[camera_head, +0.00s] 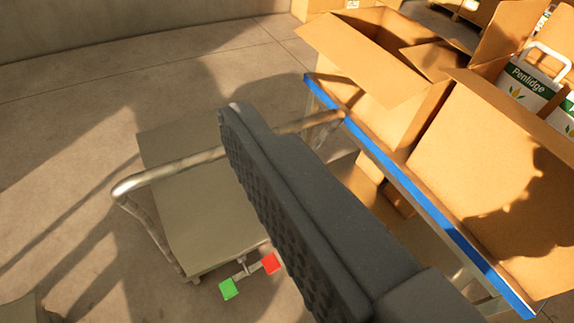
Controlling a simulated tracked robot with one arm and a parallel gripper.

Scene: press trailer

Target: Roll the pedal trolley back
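The pedal trolley has a flat grey-beige deck (185,220) and a bent tubular metal handle (150,178). A green pedal (229,289) and a red pedal (270,263) stick out at the deck's near end. My gripper (238,115) is a dark shape with a ribbed face, reaching from the lower right to the middle. Its tip lies across the handle bar in the picture and hides a short stretch of it. I cannot tell whether it touches the bar. I cannot make out two separate fingers.
A blue-edged table (400,181) stands on the right, bearing open cardboard boxes (500,170) and white Penlidge packs (526,84). The handle bar appears to run close to the table's left corner. Concrete floor (60,140) left of the trolley is clear, with a wall (110,30) behind.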

